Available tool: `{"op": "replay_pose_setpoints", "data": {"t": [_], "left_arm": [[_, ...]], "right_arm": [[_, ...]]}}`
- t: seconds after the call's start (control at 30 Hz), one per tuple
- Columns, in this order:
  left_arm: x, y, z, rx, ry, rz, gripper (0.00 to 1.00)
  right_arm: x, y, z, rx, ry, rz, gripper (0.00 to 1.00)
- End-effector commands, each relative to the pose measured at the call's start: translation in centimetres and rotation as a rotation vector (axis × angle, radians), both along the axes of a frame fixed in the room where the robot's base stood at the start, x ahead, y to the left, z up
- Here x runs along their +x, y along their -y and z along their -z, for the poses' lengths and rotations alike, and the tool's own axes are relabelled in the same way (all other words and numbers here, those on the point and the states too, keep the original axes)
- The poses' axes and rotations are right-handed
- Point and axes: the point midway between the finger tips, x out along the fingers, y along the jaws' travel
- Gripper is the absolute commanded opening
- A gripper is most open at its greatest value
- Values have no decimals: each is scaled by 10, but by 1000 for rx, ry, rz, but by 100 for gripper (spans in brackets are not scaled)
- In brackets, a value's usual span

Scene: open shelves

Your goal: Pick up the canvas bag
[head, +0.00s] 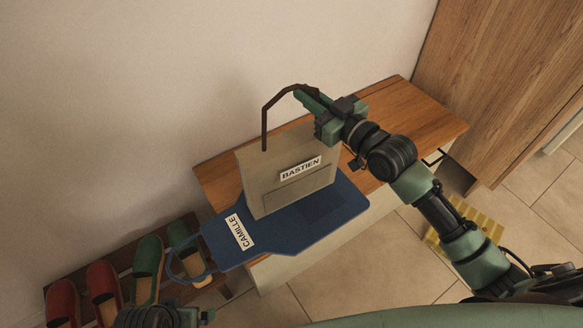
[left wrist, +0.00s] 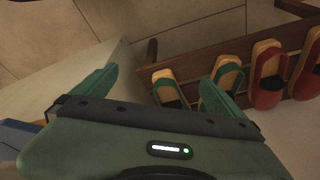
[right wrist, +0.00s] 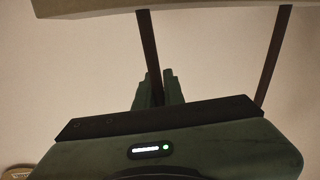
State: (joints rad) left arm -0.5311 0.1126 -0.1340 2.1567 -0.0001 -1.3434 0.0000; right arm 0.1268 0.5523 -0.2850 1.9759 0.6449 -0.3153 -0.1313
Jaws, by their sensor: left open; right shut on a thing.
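The beige canvas bag (head: 262,182) with a "BASTIEN" label stands upright over a blue flat bag (head: 320,222) on the wooden bench top. I cannot tell whether its base touches the blue bag. Its dark brown handle (head: 266,120) arches above it. My right gripper (head: 308,98) is shut on this handle. The right wrist view shows the handle strap (right wrist: 148,45) between the closed fingers (right wrist: 160,88), with the bag's edge (right wrist: 120,8) at the top. My left gripper (left wrist: 160,92) is open and empty, near the shoe rack.
The blue bag carries a "CAMILLE" label, and its loop handle (head: 172,268) hangs off the bench's left end. A low rack (left wrist: 200,52) holds red and green shoes. The bench top (head: 420,115) is clear at right. A wooden cabinet (head: 490,80) stands beyond; a wall is behind.

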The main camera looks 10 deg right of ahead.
Motion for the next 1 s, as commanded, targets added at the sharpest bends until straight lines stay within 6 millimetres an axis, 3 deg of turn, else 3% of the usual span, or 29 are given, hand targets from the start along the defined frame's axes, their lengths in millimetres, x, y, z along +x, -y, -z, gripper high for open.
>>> {"op": "replay_pose_setpoints", "data": {"t": [0.57,0.73,1.0], "left_arm": [[0,0,2,0,1,0,100],[-2,0,32,2,-24,4,100],[-17,-1,97,5,-58,10,100]], "right_arm": [[0,0,-12,3,5,-1,0],[0,0,-39,2,8,0,0],[0,0,-118,1,11,-1,0]]}}
